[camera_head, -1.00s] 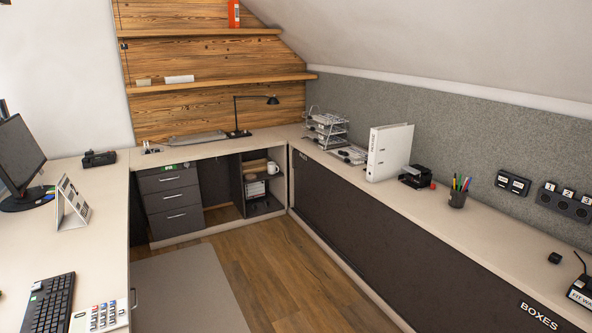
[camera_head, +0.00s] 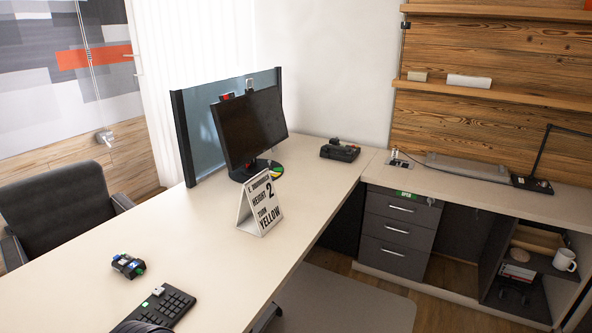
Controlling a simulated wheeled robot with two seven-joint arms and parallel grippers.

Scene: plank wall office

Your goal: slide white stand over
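The white stand (camera_head: 260,205) is a folded, tent-shaped sign with black print that includes a large 2 and the words "TURN YELLOW". It stands upright on the pale desk (camera_head: 200,235), in front of the monitor (camera_head: 250,127) and near the desk's right edge. Its printed face is turned toward the right and front.
A black keyboard (camera_head: 168,306) and a small dark device (camera_head: 128,265) lie on the near desk. A black device (camera_head: 340,150) sits at the far corner. A grey chair (camera_head: 62,207) stands at left. The desktop left of the stand is clear.

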